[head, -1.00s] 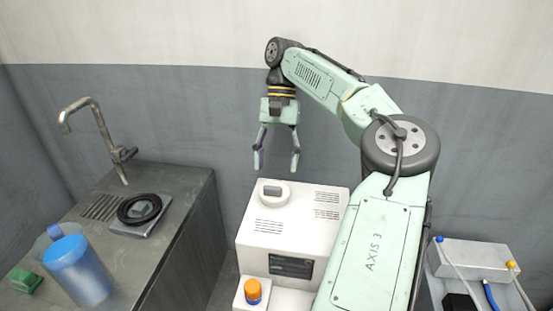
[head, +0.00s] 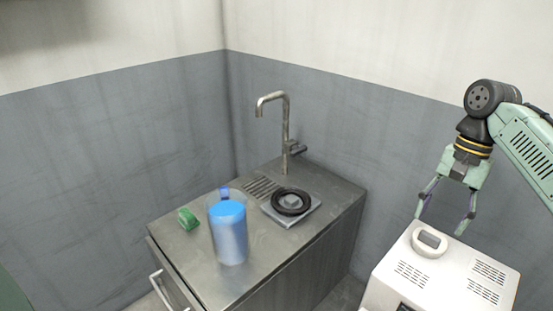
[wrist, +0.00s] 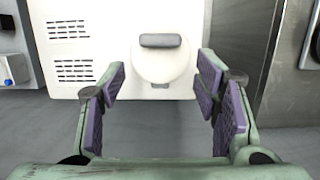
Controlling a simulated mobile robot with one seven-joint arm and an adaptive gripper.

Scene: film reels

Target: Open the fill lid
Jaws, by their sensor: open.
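The fill lid (head: 429,242) is a round white cap with a grey raised handle, on top of the white machine (head: 440,278) at the right of the head view. It looks closed. In the wrist view the lid (wrist: 160,64) and its grey handle (wrist: 160,41) show ahead, centred between the fingers. My gripper (head: 446,222) is open and empty, pointing down just above and behind the lid, apart from it. In the wrist view my gripper (wrist: 163,95) has its purple-padded fingers spread wide.
A metal counter (head: 190,250) at the left holds a tap (head: 286,125), a black ring (head: 291,202) on a grey plate, a blue container (head: 229,235) and a green item (head: 187,220). Walls stand close behind. There is free air above the machine.

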